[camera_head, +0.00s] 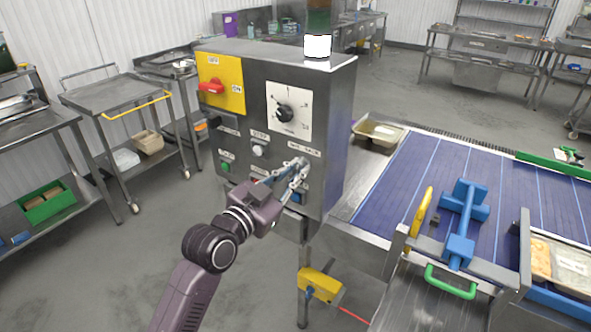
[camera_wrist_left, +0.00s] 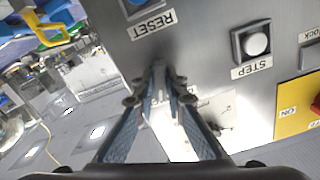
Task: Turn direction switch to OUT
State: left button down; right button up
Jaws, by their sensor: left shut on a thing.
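The grey control box (camera_head: 335,110) stands left of the conveyor. My left gripper (camera_head: 298,170) reaches its front face, at the right side below a small label (camera_head: 303,148) too small to read surely. In the left wrist view the gripper's fingertips (camera_wrist_left: 158,78) are closed together against the panel, between the RESET label (camera_wrist_left: 153,25) and the white dial plate (camera_wrist_left: 212,112). The fingers are shut on the direction switch, which is mostly hidden between them, so its setting cannot be read. My right gripper is not in view.
A white STEP button (camera_head: 258,151), a green button (camera_head: 225,167), a black dial (camera_head: 285,112) and a red switch (camera_head: 211,87) on a yellow plate share the panel. The blue conveyor (camera_head: 420,170) lies to the right. Carts (camera_head: 110,95) stand left.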

pick_arm(q)
jog(key=shift+n+p, duration=0.9)
jog(key=shift+n, duration=0.7)
jog(key=shift+f, duration=0.1)
